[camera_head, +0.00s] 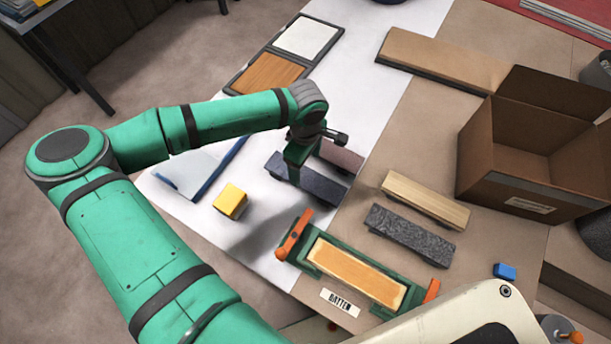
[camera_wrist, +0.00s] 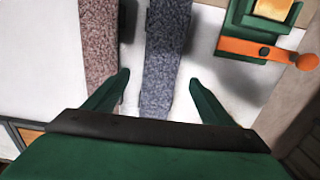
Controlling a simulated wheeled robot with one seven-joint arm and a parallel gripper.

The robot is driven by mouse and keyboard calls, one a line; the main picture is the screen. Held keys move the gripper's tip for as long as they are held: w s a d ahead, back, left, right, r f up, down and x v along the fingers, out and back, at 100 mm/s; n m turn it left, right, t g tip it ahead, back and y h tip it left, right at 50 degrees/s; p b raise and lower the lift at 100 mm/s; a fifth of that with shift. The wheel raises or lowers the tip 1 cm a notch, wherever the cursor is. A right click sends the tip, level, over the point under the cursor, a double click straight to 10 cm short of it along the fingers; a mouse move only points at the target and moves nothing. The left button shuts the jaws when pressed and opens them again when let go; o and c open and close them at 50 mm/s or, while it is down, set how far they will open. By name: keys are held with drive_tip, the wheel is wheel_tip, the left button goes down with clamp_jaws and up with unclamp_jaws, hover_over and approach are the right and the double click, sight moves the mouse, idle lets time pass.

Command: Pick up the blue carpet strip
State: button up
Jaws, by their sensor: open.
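The blue carpet strip (camera_head: 322,188) lies on the white part of the table in the head view, a dark blue-grey bar. In the wrist view the blue carpet strip (camera_wrist: 167,40) runs up the picture, its near end between my fingers. My gripper (camera_head: 296,165) is over the strip in the head view and hides part of it. In the wrist view my gripper (camera_wrist: 159,82) is open, one finger on each side of the strip with gaps. Whether the fingertips are down at the strip's height I cannot tell.
A pinkish-brown carpet strip (camera_head: 342,156) lies close beside the blue one. A green clamp fixture (camera_head: 310,253) with orange handles holds a wooden strip. A yellow block (camera_head: 230,200), a dark grey strip (camera_head: 410,234), a wooden strip (camera_head: 425,199) and an open cardboard box (camera_head: 530,150) stand around.

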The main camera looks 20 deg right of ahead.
sight(305, 177)
drive_tip(key=shift+f, duration=2.6)
drive_tip(key=c, duration=1.2)
